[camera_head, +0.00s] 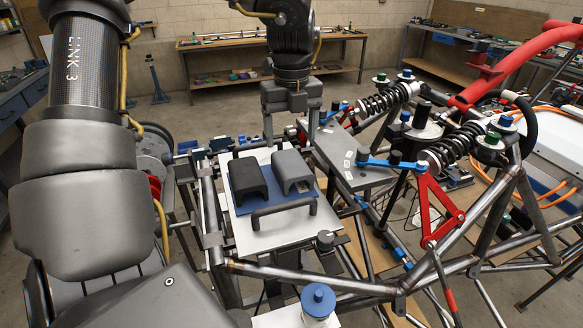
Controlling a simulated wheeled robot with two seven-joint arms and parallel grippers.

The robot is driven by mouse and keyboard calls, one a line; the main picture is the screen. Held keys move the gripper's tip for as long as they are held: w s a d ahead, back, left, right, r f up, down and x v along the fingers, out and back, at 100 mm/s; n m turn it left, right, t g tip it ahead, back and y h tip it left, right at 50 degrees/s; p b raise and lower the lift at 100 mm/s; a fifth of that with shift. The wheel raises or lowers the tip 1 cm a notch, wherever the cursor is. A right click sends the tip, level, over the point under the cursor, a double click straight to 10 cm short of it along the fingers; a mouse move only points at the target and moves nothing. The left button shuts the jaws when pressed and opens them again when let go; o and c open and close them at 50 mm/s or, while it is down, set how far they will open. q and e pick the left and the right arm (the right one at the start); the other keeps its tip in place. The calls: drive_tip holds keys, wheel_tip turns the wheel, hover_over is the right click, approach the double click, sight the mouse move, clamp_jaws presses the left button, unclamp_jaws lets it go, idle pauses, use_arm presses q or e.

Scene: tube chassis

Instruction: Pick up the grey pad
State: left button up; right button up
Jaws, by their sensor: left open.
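The grey pad (294,171) is a light grey block with an arched, saddle-like shape. It lies on a blue mat (247,207) on a white board, right beside a similar black pad (249,180). My left gripper (290,140) hangs fingers-down just behind and above the grey pad. Its two fingers are apart and nothing shows between them. I cannot tell the exact gap between the fingertips and the pad. My right gripper is not in view.
A dark bar handle (284,206) stands at the mat's front edge. A bench (270,75) stands far behind, across open floor.

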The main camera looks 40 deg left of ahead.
sight(292, 163)
use_arm(q)
wheel_tip(292, 163, down, 4)
drive_tip(key=shift+w+r, duration=0.1)
drive_tip(key=shift+r, duration=0.15)
drive_tip(key=shift+f+p, duration=0.25)
drive_tip(key=shift+p, duration=0.3)
wheel_tip(292, 163, down, 4)
drive_tip(key=shift+d+r+p, duration=0.1)
drive_tip(key=shift+r+p, duration=0.1)
drive_tip(key=shift+p, duration=0.6)
drive_tip(key=shift+f, duration=0.5)
drive_tip(key=c, duration=0.8)
drive_tip(key=shift+r, duration=0.15)
